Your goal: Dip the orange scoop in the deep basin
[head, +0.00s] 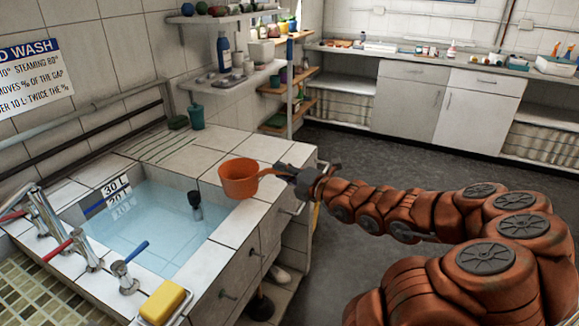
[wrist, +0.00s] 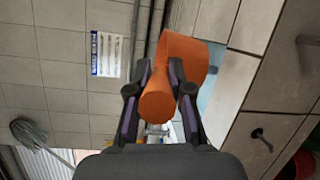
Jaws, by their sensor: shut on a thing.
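The orange scoop (head: 239,178) has a round cup and a handle, and my gripper (head: 287,172) is shut on the handle. In the head view the cup is held over or near the tiled rim, to the right of the deep basin (head: 140,240). The basin holds clear bluish water, with depth marks on its left wall. In the wrist view the scoop (wrist: 180,65) sits between the two fingers of my gripper (wrist: 158,88), its handle end toward the camera. The inside of the cup is mostly hidden.
A dark plug-like fitting (head: 195,203) stands at the basin's right side. Taps (head: 85,248) line the left edge. A yellow sponge (head: 162,301) lies at the front. A green cup (head: 197,116) stands on the back ledge, below a shelf (head: 235,76).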

